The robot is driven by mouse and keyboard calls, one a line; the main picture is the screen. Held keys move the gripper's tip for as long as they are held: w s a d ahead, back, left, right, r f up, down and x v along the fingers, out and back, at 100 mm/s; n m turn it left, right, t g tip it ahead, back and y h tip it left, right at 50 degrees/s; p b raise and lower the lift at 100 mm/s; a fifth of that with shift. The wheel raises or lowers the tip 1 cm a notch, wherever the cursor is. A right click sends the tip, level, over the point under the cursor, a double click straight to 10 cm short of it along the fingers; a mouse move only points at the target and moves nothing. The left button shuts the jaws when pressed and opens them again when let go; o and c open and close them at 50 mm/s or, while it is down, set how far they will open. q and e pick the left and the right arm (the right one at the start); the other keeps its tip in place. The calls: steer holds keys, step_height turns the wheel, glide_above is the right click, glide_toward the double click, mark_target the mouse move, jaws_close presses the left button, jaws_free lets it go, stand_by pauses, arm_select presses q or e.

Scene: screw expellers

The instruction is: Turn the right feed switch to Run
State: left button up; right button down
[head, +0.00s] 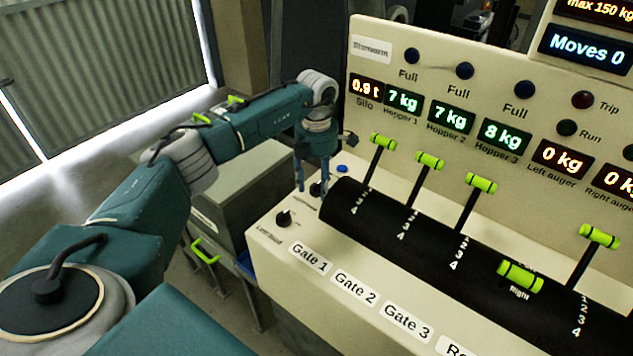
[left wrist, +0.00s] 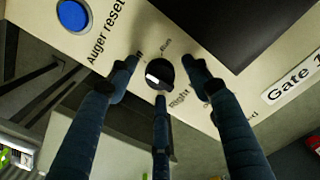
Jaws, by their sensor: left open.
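The right feed switch is a small black knob (left wrist: 158,74) on the cream panel, with "Run" lettering above it and "Right" lettering below right in the left wrist view. A pale mark shows on its lower left part; its exact setting is unclear. My left gripper (left wrist: 160,80) is open, its three fingers spread around the knob's outline; whether they touch it cannot be told. In the head view, the left gripper (head: 309,188) points down over the panel's left end, beside the knob (head: 315,189). My right gripper is not in view.
Another black knob (head: 283,218) sits nearer the front edge. The blue auger reset button (head: 342,168) is close behind the gripper. A black drum (head: 400,235) with several green-handled levers, including the Gate 1 lever (head: 382,142), stands to the right.

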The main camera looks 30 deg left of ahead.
arm_select(q)
steer(key=c, duration=1.2)
steer(key=shift+o, duration=0.2)
